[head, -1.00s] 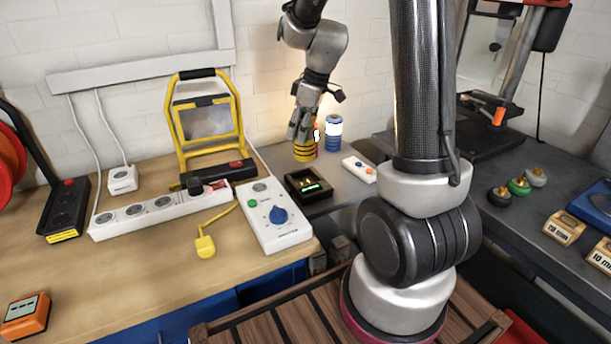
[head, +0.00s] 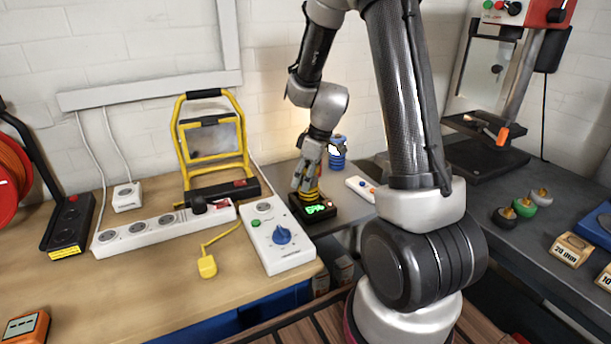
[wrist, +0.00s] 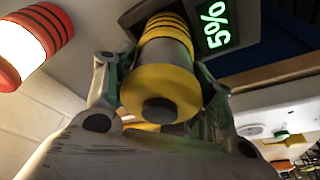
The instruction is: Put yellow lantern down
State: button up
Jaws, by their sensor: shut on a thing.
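My gripper (head: 308,185) is shut on the yellow lantern (head: 312,197), at the small black box with a lit green display (head: 320,210). In the wrist view the lantern (wrist: 158,85) sits between my two fingers, its yellow cap and dark knob facing the camera. Its striped far end meets the black box (wrist: 198,12), whose green display reads 5%. The lantern looks upright at the box; I cannot tell whether it rests fully on it. My fingers hide much of it in the head view.
A blue lantern (head: 338,153) stands behind on the grey bench. A red lantern (wrist: 30,45) is close by in the wrist view. A white box with a blue dial (head: 281,240), a small white strip (head: 361,189) and a yellow work light (head: 212,150) are nearby.

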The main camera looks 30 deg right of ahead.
jog(key=o, duration=1.2)
jog(key=shift+r, duration=0.3)
jog(key=v, duration=1.1)
jog(key=s+r+m+t+h, duration=0.1)
jog(key=s+r+m, duration=0.3)
jog(key=s, duration=0.7)
jog(key=s+r+m+t+h, duration=0.1)
jog(key=s+r+m, duration=0.4)
jog(key=s, duration=0.7)
jog(key=shift+a+r, duration=0.4)
jog(key=shift+r, duration=0.4)
jog(key=shift+s, duration=0.1)
